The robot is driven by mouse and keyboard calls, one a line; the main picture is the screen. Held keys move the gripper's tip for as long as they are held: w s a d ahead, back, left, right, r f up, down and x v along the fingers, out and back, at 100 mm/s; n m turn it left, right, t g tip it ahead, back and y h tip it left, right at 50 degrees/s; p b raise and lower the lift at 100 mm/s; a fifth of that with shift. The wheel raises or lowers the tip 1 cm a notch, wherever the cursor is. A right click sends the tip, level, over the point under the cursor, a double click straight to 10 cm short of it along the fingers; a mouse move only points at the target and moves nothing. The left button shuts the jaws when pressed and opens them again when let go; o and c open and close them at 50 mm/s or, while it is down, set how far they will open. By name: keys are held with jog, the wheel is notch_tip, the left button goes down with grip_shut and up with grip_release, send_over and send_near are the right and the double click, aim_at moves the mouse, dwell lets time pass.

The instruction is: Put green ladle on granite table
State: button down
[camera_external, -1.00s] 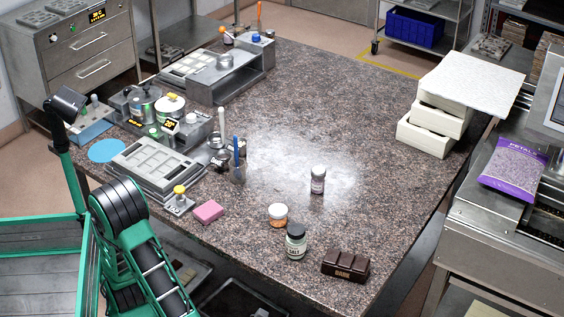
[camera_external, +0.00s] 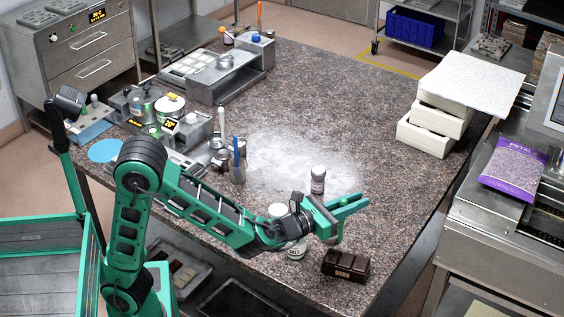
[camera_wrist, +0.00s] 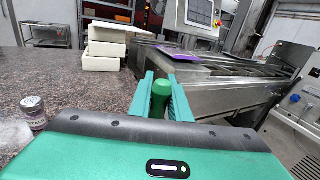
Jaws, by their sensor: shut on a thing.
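My gripper (camera_external: 352,206) is over the near right part of the granite table (camera_external: 375,150), above and beside the dark chocolate bar box. In the wrist view, its two green fingers (camera_wrist: 162,84) are closed on the green ladle (camera_wrist: 159,98), whose rounded green end shows between them. The rest of the ladle is hidden in that view by the gripper body. In the external view the ladle is hard to tell apart from the green gripper. The granite table also shows at the left of the wrist view (camera_wrist: 60,80).
A dark brown bar box (camera_external: 345,265) sits near the table's front right edge. A small spice jar (camera_external: 318,180) stands behind my arm; a white-labelled jar (camera_external: 296,249) is partly hidden by it. White boxes (camera_external: 425,138) are stacked at the far right. The right-middle table is clear.

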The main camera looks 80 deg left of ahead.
jog(key=s+a+r+n+g+y, duration=0.1)
jog(key=s+a+n+y, duration=0.1)
jog(key=a, duration=0.8)
jog(key=s+a+r+n+g+y, duration=0.1)
jog(key=s+a+r+y, duration=0.15)
jog(key=a, duration=0.75)
jog(key=w+d+f, duration=0.7)
jog(key=d+f, duration=0.1)
jog(key=f, duration=0.3)
jog(key=shift+w+d+f, duration=0.2)
jog(key=shift+w+f, duration=0.15)
jog(key=shift+f, duration=0.05)
jog(key=c, duration=1.7)
grip_release()
jog(key=shift+f, duration=0.1)
jog(key=shift+o, duration=0.2)
jog(key=shift+o, duration=0.4)
jog(key=v, duration=1.2)
jog(key=shift+d, duration=0.1)
